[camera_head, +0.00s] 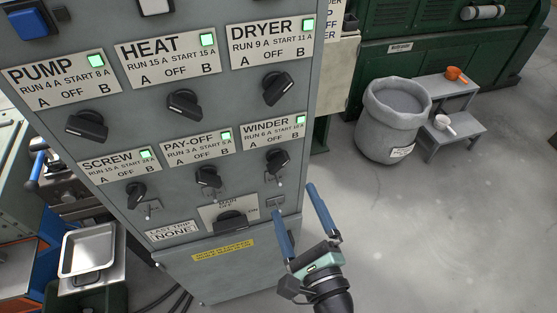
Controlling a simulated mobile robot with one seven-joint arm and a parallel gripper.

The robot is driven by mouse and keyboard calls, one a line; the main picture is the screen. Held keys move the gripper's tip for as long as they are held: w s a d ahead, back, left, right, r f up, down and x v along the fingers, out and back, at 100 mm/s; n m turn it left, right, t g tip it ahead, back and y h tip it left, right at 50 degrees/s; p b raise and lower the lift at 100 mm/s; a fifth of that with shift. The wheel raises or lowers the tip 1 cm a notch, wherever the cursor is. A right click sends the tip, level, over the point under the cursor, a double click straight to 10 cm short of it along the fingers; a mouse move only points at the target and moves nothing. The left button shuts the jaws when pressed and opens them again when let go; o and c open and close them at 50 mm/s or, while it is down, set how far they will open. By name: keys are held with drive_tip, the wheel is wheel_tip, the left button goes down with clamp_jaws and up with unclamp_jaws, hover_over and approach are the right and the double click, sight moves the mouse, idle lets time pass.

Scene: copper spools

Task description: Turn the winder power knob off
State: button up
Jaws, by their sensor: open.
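The winder knob (277,161) is a black rotary knob on the grey control panel (205,115), under the white WINDER label (272,131). A small green light (300,119) is lit on that label. The label marks A, OFF and B; the exact position the knob points to is hard to tell at this size. My gripper (292,216) is open and empty, below and right of the winder knob, at the panel's lower right. Its two blue fingers are spread apart and point up toward the panel. The knob is clear of the fingers.
Similar knobs sit close by: pay-off (208,177), screw (136,194), dryer (278,88), heat (185,104) and pump (87,125). A main switch (231,220) is left of my gripper. A grey bin (392,128) and a step stool (452,125) stand at the right. Open floor lies between.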

sight(279, 167)
drive_tip(key=p+x, duration=0.2)
drive_tip(key=x, duration=0.8)
drive_tip(key=shift+w, duration=0.15)
drive_tip(key=c, duration=1.4)
